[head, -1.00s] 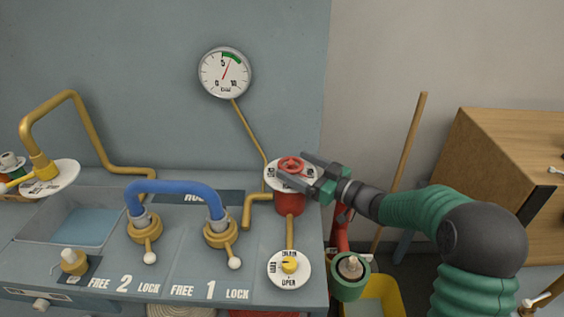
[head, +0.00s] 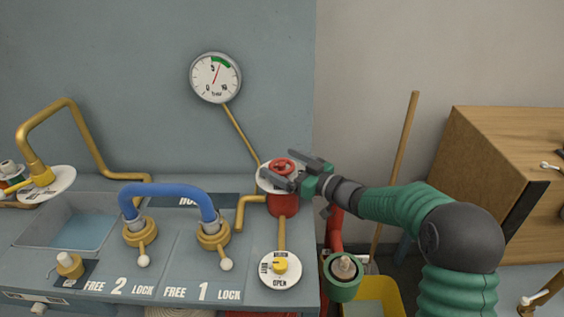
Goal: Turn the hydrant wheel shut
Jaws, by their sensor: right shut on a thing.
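The red hydrant wheel (head: 281,164) sits on top of the red hydrant body (head: 284,205), above a round white label plate (head: 266,184). My right gripper (head: 284,167) reaches in from the right with its grey fingers on either side of the wheel and is shut on it. The fingers and the green gripper body hide part of the wheel and the plate. My left gripper is not in view.
A blue hose (head: 168,190) joins two brass couplings on the bench. A gauge (head: 215,78) hangs on the wall behind. A yellow selector knob (head: 280,265) lies in front of the hydrant. A wooden cabinet (head: 500,160) stands at the right.

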